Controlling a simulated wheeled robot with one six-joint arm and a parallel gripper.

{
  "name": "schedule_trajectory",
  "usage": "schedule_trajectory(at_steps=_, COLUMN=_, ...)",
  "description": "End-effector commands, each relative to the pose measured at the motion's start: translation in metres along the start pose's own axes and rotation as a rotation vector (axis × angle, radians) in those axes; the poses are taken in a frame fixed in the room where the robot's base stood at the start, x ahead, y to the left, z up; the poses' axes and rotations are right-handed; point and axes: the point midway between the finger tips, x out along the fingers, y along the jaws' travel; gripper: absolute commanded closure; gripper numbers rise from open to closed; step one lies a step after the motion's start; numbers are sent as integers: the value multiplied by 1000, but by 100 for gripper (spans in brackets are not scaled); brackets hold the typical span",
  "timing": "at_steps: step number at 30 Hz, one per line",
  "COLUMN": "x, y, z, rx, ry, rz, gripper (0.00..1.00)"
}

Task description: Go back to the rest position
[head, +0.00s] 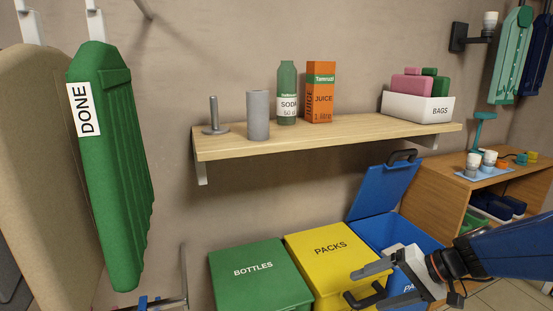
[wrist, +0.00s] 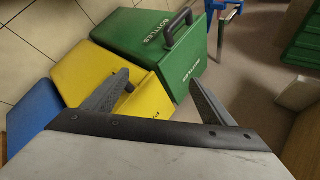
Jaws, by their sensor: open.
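My gripper (head: 380,285) is at the lower right of the head view, in front of the yellow and blue bins. Its two fingers are spread apart with nothing between them. In the wrist view my gripper (wrist: 160,82) is also open and empty, with the yellow bin (wrist: 85,75) and the green bin (wrist: 150,35) beyond the fingers. My blue arm comes in from the right edge of the head view. I cannot tell how far the fingers are from the yellow bin's handle (head: 366,297).
The green BOTTLES bin (head: 258,285) and yellow PACKS bin (head: 320,250) are closed; the blue bin's lid (head: 383,190) is up. Above, a shelf (head: 330,137) holds a soda bottle (head: 287,90), a juice carton (head: 320,92) and a BAGS box (head: 418,107). A wooden cabinet (head: 440,197) stands right.

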Motion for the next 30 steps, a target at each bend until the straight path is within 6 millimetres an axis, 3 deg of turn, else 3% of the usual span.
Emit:
schedule_trajectory(at_steps=6, x=-11, y=1, z=52, rx=-136, ry=-50, rz=216, gripper=22)
schedule_trajectory(at_steps=12, x=-32, y=10, z=83, rx=-256, ry=-29, rz=408, gripper=22)
schedule_trajectory(at_steps=24, x=-91, y=20, z=102, rx=-465, ry=152, rz=687, gripper=22)
schedule_trajectory(at_steps=30, x=-103, y=20, z=102, rx=-498, ry=198, rz=725, gripper=22)
